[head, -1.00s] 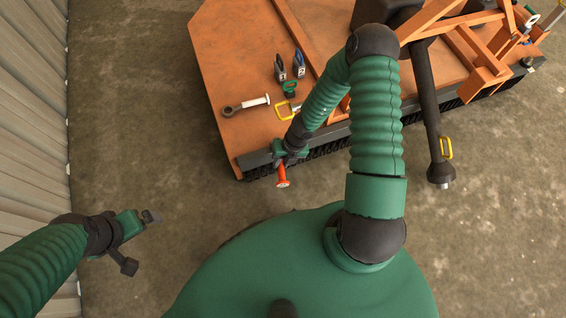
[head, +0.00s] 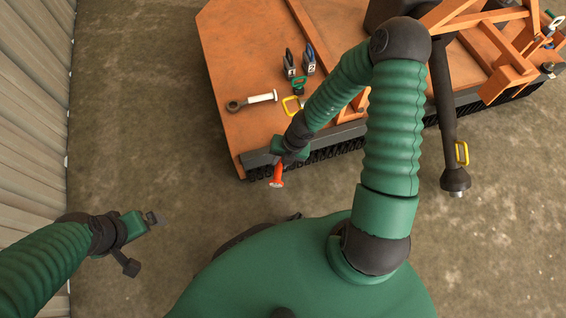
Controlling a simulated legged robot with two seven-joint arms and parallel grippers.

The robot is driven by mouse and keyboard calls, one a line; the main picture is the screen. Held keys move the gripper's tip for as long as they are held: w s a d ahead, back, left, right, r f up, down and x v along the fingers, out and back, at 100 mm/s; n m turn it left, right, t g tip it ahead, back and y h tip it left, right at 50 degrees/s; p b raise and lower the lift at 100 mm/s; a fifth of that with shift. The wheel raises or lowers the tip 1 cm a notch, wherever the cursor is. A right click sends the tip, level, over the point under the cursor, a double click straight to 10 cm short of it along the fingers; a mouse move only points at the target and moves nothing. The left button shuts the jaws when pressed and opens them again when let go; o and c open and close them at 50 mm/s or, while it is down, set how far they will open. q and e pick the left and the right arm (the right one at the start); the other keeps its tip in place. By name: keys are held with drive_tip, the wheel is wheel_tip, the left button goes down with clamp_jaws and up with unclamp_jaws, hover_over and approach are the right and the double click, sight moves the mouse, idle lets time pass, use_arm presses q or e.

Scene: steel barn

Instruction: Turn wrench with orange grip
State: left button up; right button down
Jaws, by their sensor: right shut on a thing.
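The orange grip (head: 278,174) of the wrench sticks out below my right gripper (head: 280,157), at the front edge of the orange machine deck. My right gripper is shut on the wrench, and its fingers and arm hide the rest of the tool. My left gripper (head: 145,240) is empty over the concrete floor at the left, apart from the machine. Its two dark fingers are spread apart.
A dark shaft (head: 445,120) with a yellow clip lies right. A corrugated wall (head: 30,110) stands left.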

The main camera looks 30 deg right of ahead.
drive_tip(key=shift+w+a+m+b, duration=0.4)
drive_tip(key=shift+w+m+b, duration=0.4)
drive_tip(key=shift+b, duration=0.65)
drive_tip(key=shift+r, duration=0.15)
drive_tip(key=shift+s+d+r+n+p, duration=0.15)
drive_tip(key=shift+s+n+p, duration=0.15)
drive_tip(key=shift+p, duration=0.65)
drive_tip(key=shift+s+d+n+p, duration=0.2)
drive_tip(key=shift+n+p, duration=0.1)
drive_tip(key=shift+p, duration=0.2)
drive_tip(key=shift+f, duration=0.3)
use_arm(q)
drive_tip(key=shift+f, duration=0.35)
drive_tip(key=shift+w+p+v, duration=0.2)
drive_tip(key=shift+p+v, duration=0.7)
drive_tip(key=shift+w+p+v, duration=0.2)
drive_tip(key=shift+p+v, duration=0.7)
drive_tip(key=shift+w+p+v, duration=0.2)
drive_tip(key=shift+p+v, duration=0.7)
drive_tip(key=shift+v, duration=0.05)
use_arm(e)
drive_tip(key=shift+w+a+v, duration=0.1)
drive_tip(key=shift+a+v, duration=0.1)
drive_tip(key=shift+v, duration=0.7)
drive_tip(key=shift+w+a+v, duration=0.1)
drive_tip(key=shift+a+v, duration=0.05)
drive_tip(key=shift+v, duration=0.75)
drive_tip(key=shift+w+a+v, duration=0.1)
drive_tip(key=shift+a+v, duration=0.1)
drive_tip(key=shift+v, duration=0.7)
